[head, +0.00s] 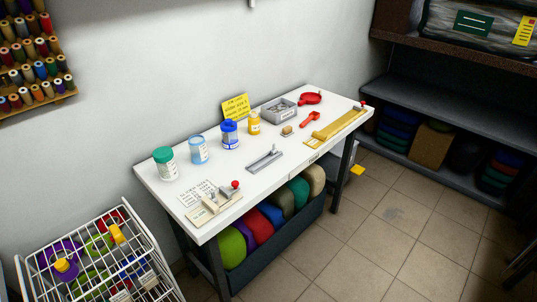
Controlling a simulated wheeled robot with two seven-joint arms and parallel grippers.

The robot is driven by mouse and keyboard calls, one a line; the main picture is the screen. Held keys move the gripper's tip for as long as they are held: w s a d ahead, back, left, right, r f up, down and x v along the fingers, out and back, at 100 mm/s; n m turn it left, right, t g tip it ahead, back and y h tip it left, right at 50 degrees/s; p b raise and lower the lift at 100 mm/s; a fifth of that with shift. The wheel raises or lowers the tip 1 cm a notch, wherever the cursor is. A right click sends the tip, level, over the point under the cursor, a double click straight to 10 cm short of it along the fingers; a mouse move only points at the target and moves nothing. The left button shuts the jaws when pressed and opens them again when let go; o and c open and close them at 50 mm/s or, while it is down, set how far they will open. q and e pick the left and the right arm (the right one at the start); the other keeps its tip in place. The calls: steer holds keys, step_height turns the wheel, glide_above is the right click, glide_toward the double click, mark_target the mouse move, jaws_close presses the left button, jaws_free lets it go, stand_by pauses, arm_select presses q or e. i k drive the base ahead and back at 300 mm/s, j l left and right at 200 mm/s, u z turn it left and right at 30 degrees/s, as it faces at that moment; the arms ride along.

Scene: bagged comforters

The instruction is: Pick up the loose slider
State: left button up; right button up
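Neither of my grippers shows in the head view. I cannot clearly make out a loose slider. A white workbench (228,183) stands against the wall. On it lie a grey metal rail-like fixture (264,160) near the middle, and a small tan piece (287,131) behind it to the right. A grey tray (279,111) stands at the back, its small contents too small to tell. A beige board with a metal clamp and red knob (214,207) lies at the near left. A long golden strip (340,125) with a red knob lies along the right end.
Several lidded jars, including a green-lidded one (165,163), line the bench's back, near a yellow note (236,107). A red dish (310,98) lies far right. A wire basket (95,262) stands at left, a dark shelf (440,130) at right. Tiled floor is open in front.

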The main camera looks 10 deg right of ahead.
mark_target(214, 198)
steer(key=z, duration=4.55)
steer(key=u, duration=2.55)
steer(key=k+l+u, duration=0.15)
steer(key=u, duration=0.25)
steer(key=k+u, duration=0.25)
steer(key=u, duration=0.15)
steer(key=l, duration=0.05)
